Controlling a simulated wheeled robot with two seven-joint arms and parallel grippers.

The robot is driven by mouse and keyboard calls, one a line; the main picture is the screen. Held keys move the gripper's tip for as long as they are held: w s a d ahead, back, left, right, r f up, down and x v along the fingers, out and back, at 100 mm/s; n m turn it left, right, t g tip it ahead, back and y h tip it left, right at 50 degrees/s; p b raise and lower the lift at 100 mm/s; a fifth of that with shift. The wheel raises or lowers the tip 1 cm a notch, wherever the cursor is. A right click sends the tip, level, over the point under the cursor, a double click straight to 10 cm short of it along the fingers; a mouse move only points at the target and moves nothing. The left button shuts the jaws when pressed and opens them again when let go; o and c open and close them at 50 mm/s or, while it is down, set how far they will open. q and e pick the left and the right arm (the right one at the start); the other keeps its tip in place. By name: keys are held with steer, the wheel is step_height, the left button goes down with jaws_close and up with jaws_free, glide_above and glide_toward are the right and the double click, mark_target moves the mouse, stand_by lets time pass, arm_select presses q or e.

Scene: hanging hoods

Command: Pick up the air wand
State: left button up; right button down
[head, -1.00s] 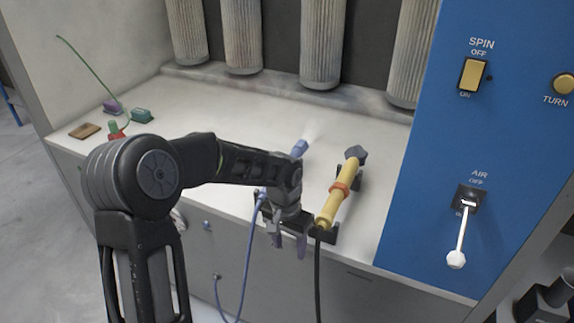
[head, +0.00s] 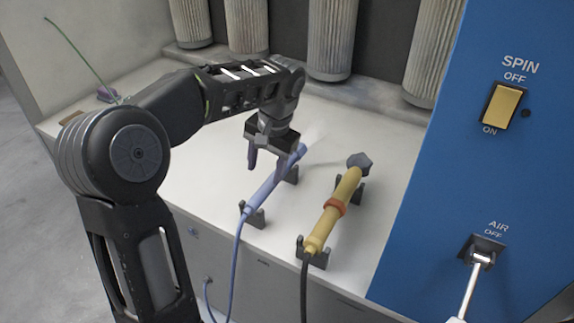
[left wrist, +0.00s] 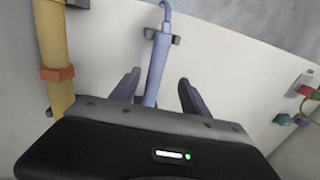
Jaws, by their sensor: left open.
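The slim blue wand (head: 267,190), which I take as the air wand, lies on black cradles on the white counter, with a blue hose at its near end. A faint pale streak shows beyond its far tip. My left gripper (head: 272,160) is open and empty over the wand's far half, fingers pointing down. In the left wrist view, the blue wand (left wrist: 158,62) runs between the two spread fingers (left wrist: 157,90). Whether the fingers reach down beside it, I cannot tell. My right gripper is not in view.
A yellow wand (head: 335,210) with an orange ring and black cable rests on its own cradles to the right. Pleated filters (head: 338,40) hang behind. A blue panel at right carries the AIR lever (head: 480,262), pointing down, and the SPIN switch (head: 502,106).

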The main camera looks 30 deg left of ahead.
mark_target(263, 190)
arm_select(q)
steer(key=shift+s+r, duration=0.1)
steer(key=shift+s, duration=0.15)
steer(key=shift+a+f, duration=0.15)
steer(key=shift+f, duration=0.55)
steer(key=shift+a+f, duration=0.1)
steer(key=shift+f, duration=0.55)
steer(key=shift+a+f+p, duration=0.2)
steer(key=shift+f+p, duration=0.15)
steer(key=shift+f, duration=2.25)
jaws_close()
